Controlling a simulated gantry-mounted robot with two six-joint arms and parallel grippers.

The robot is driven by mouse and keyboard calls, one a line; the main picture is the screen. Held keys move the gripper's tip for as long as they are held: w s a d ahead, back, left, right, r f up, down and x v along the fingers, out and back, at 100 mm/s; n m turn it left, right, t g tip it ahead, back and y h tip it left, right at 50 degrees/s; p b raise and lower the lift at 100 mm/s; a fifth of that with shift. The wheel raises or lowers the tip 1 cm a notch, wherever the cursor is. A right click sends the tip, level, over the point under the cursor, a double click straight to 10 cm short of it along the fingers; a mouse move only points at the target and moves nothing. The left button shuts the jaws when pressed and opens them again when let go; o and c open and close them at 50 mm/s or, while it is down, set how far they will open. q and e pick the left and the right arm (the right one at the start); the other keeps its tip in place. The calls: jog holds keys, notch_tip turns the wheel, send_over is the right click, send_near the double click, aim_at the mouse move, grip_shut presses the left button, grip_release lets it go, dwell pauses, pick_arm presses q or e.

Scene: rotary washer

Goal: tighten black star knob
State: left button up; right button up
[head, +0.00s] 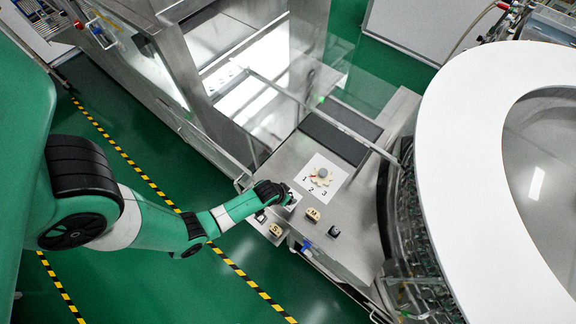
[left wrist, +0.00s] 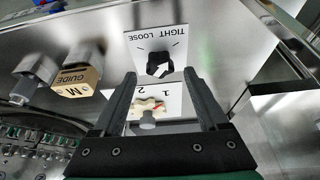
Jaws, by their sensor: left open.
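The black star knob (left wrist: 159,66) sits on a white plate (left wrist: 146,43) marked TIGHT and LOOSE in the left wrist view. My left gripper (left wrist: 160,76) is open. Its two dark fingers stand on either side of the knob in that view, with visible gaps between each finger and the knob. Nothing is held. In the head view my left gripper (head: 277,193) is over the near left part of the steel deck and largely hides the knob. My right gripper does not show.
A white card numbered 1, 2, 3 (head: 335,171) carries a cream pointer with a grey knob (head: 322,174). A glass panel rises behind; the large white ring (head: 465,190) is at right.

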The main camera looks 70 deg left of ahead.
pick_arm(q)
jog(key=shift+x, duration=1.15)
grip_shut()
